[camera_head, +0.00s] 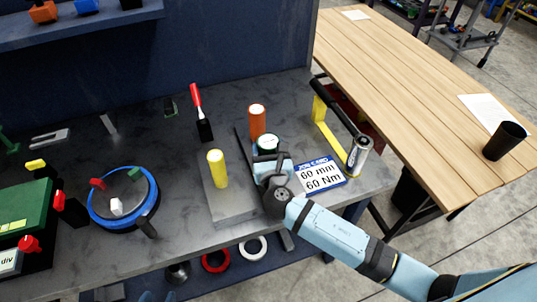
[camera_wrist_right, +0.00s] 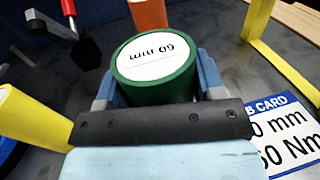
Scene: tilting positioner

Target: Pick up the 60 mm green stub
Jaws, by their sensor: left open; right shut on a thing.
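The green stub (camera_head: 268,142), with a white top reading "60 mm", stands upright at the back right of the grey block. It also shows in the right wrist view (camera_wrist_right: 150,92). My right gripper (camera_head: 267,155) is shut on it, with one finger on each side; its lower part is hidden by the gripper. Whether the stub touches the block I cannot tell.
The job card (camera_head: 320,175) reads "60 mm, 60 Nm". A yellow stand (camera_head: 329,138) with a black bar is at right. A blue-rimmed round dish (camera_head: 98,212) is at left.

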